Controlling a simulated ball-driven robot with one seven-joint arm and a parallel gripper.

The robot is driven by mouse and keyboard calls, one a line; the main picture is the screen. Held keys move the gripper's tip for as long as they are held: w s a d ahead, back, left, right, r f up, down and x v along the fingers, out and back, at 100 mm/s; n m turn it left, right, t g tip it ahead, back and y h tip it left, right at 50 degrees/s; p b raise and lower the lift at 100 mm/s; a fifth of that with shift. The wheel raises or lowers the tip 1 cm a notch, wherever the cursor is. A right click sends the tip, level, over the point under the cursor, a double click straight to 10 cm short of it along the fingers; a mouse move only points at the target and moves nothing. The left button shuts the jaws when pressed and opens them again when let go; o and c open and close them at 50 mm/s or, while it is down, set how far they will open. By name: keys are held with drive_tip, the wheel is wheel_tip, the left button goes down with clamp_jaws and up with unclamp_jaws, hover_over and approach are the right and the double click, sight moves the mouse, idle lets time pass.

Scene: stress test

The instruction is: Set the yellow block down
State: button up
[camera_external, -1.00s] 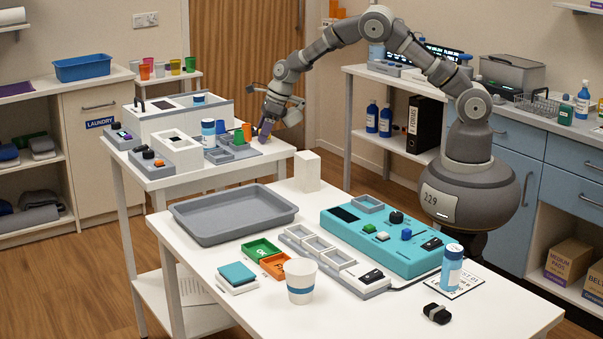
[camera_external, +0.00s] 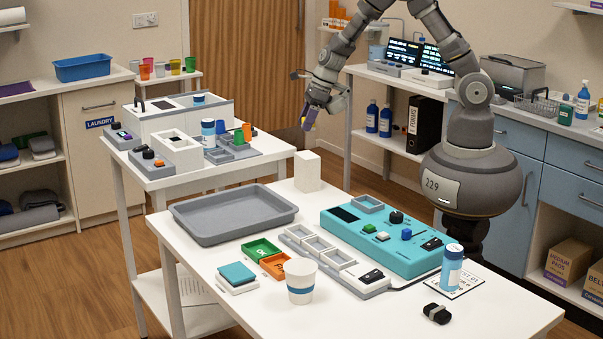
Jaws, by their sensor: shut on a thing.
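My gripper (camera_external: 310,115) hangs in the air right of the back table, above the gap between it and the counter. The block touches no surface that I can see.
The back table (camera_external: 270,150) holds a white box, a bottle and small cups. The front table (camera_external: 450,318) carries a grey tray (camera_external: 185,222), a teal device (camera_external: 385,258), a white upright block (camera_external: 307,171) and a paper cup (camera_external: 300,282).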

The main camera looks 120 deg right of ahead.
drive_tip(key=shift+s+a+r, duration=0.1)
drive_tip(key=shift+s+a, duration=0.5)
drive_tip(key=shift+a, duration=0.1)
